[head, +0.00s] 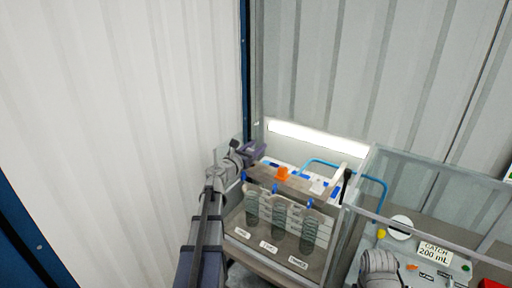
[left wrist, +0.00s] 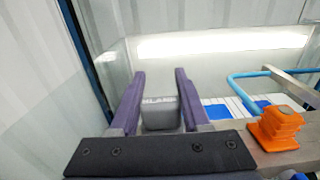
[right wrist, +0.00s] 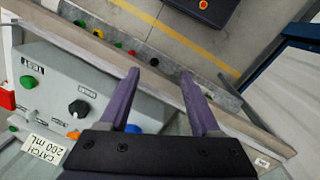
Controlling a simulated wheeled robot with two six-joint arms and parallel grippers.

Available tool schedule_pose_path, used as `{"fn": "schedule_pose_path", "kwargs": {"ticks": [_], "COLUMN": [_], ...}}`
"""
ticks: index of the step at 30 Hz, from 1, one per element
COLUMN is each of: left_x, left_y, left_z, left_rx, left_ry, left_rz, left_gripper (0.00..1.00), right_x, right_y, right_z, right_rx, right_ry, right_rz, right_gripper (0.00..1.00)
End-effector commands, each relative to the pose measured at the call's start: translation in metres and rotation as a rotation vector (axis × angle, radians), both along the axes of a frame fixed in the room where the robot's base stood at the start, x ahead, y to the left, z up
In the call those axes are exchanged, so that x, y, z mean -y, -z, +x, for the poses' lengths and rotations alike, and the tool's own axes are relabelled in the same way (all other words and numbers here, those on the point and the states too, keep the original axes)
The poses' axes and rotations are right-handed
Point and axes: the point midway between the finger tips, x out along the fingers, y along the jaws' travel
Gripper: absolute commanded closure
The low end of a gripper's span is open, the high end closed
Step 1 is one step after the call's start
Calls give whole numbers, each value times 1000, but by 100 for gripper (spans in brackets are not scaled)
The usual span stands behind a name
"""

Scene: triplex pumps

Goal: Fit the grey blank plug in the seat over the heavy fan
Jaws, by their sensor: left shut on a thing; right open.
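My left gripper (head: 252,153) is raised at the back left of a clear-fronted pump unit (head: 262,238). In the left wrist view my left gripper (left wrist: 160,82) is shut on the grey blank plug (left wrist: 160,113), a block with raised lettering between the fingers. The pump unit has three dark ribbed columns, with a small label under each, too small to read. I cannot tell which is the heavy fan, and its seat is not clearly seen. An orange ribbed piece (head: 282,173) stands on the unit's top. My right gripper (right wrist: 160,78) is open and empty above a control panel.
Blue tubing (head: 375,185) arches over the unit's back right. A clear-walled case (head: 420,195) stands at right. The control panel (right wrist: 62,88) has a black knob, coloured buttons and a "CATCH 200 mL" label (head: 433,252). A corrugated wall (head: 130,130) is at left.

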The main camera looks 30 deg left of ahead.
Motion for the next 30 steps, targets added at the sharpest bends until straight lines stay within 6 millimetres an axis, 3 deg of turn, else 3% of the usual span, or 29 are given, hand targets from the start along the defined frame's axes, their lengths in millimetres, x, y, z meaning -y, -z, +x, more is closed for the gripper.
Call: {"fn": "schedule_pose_path", "kwargs": {"ticks": [30], "left_x": [0], "left_y": [10], "left_z": [0], "left_rx": [0], "left_ry": [0], "left_rz": [0], "left_gripper": [100], "right_x": [0], "right_y": [10], "right_z": [0], "right_rx": [0], "right_ry": [0], "right_rz": [0], "right_gripper": [36]}}
